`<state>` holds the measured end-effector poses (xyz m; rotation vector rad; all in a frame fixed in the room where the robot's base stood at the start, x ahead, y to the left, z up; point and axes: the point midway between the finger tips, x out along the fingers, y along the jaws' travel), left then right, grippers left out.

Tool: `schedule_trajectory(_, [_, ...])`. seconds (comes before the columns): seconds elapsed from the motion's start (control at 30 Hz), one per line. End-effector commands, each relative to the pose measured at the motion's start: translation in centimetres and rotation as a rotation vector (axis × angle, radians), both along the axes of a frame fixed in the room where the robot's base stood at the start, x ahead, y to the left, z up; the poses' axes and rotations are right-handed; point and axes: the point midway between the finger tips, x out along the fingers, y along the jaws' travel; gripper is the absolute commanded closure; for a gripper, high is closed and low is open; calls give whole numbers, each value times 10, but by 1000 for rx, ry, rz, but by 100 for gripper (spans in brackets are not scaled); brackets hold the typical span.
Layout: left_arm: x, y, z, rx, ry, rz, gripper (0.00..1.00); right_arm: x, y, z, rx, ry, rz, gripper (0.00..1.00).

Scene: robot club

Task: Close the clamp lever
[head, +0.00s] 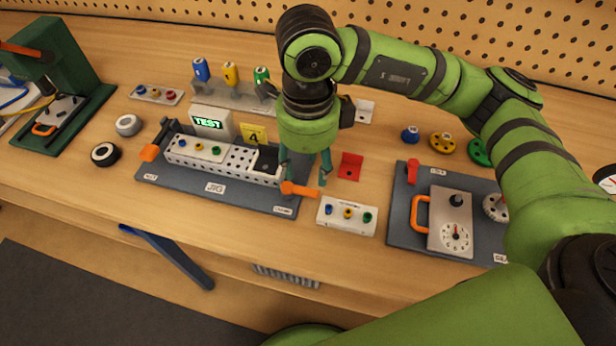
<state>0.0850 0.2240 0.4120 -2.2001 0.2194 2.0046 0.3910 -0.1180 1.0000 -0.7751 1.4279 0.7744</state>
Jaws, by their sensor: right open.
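A grey jig base (215,187) lies on the bench at the centre left, holding a white perforated beam. An orange clamp lever (300,190) sticks out at the right end of the jig, lying nearly flat. My right gripper (305,178) points down over that end, with its fingers apart. The fingertips are just behind and above the orange lever, and I cannot tell whether they touch it. The gripper hides part of the clamp. A second orange piece (149,153) sits at the jig's left end. My left gripper is not in view.
A white block with coloured knobs (346,217) stands right of the lever, near the bench's front edge. A grey board with an orange handle (420,213) is further right. A green press (62,80) stands far left.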

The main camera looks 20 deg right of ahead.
Motion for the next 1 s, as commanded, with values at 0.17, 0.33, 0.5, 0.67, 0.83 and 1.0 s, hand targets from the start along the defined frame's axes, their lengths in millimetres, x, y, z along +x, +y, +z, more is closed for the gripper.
schedule_trajectory(0.17, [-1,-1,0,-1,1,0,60,1,0,32,1,-2,0,51])
schedule_trajectory(0.33, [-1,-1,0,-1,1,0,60,0,0,46,0,0,0,51])
schedule_trajectory(0.5, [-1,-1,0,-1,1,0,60,0,0,48,0,1,0,51])
schedule_trajectory(0.67, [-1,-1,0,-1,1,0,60,0,0,47,0,1,0,51])
schedule_trajectory(0.83, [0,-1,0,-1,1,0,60,0,0,47,0,1,0,51])
schedule_trajectory(1.0, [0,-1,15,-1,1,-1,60,0,0,62,0,0,0,51])
